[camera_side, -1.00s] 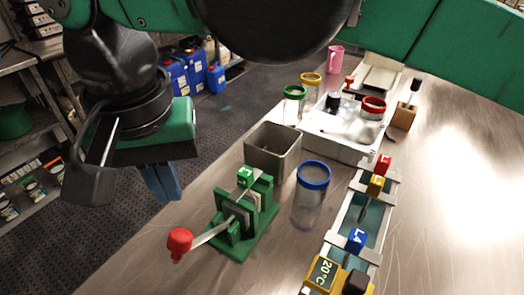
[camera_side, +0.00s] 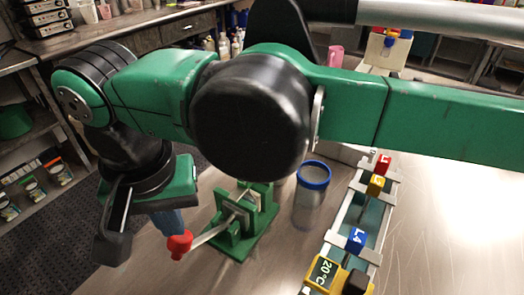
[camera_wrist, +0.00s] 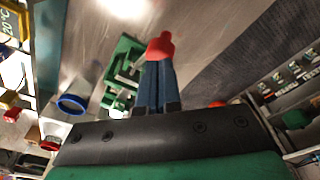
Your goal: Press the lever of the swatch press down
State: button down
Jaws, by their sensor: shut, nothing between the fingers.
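The green swatch press (camera_side: 243,235) stands on the steel table, left of a blue-rimmed jar. Its pale metal lever (camera_side: 212,232) reaches out to the left and ends in a red knob (camera_side: 180,244). My gripper (camera_side: 170,226) is shut and empty, its blue fingers pointing down right at the knob, which partly covers their tips. In the wrist view my gripper (camera_wrist: 156,68) has its closed tips against the red knob (camera_wrist: 160,47) in the picture. The press (camera_wrist: 124,75) is just left of them. I cannot tell whether they touch the knob.
The blue-rimmed clear jar (camera_side: 308,208) stands right of the press. A long rack (camera_side: 333,248) with coloured labelled blocks lies further right. My arm hides much of the table behind the press. The table's right side is clear.

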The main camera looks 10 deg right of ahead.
aim_at(183, 248)
jog(key=shift+w+f, duration=0.15)
jog(key=shift+f, duration=3)
jog(key=s, duration=0.1)
jog(key=s+r, duration=0.1)
jog(key=s, duration=0.1)
jog(key=shift+r, duration=0.1)
